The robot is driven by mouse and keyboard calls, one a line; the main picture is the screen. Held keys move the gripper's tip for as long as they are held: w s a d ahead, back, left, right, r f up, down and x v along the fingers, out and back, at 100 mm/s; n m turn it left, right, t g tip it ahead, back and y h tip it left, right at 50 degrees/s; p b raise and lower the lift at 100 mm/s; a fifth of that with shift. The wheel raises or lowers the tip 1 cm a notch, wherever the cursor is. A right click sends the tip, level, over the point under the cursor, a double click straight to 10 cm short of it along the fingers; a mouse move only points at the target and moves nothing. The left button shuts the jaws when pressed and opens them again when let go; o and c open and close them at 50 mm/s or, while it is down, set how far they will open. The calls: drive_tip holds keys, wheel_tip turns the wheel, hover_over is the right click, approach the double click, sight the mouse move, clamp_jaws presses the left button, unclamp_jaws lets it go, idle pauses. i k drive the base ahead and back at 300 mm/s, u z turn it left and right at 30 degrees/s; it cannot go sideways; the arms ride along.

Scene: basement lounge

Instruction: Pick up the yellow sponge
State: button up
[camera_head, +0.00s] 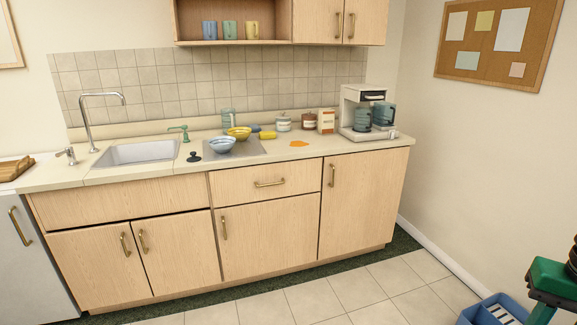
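A small yellow block that looks like the sponge (267,135) lies on the countertop (340,146), behind the drying area and right of the yellow bowl (240,133). It is small in the picture, so its texture cannot be told. A small blue item (254,128) lies just behind and left of it; I cannot tell whether they touch.
A blue bowl (222,145) stands left of the sponge, and an orange cloth-like patch (299,143) lies to its right. Jars (283,123), a box (326,121) and a coffee maker (364,112) stand further right. A sink (140,152) is left. Tiled floor (315,298) is clear in front.

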sight(262, 135)
drive_tip(key=u, duration=0.1)
drive_tip(key=i, duration=1.2)
drive_tip(key=u, duration=0.3)
drive_tip(key=i, duration=2.15)
drive_tip(key=u, duration=0.25)
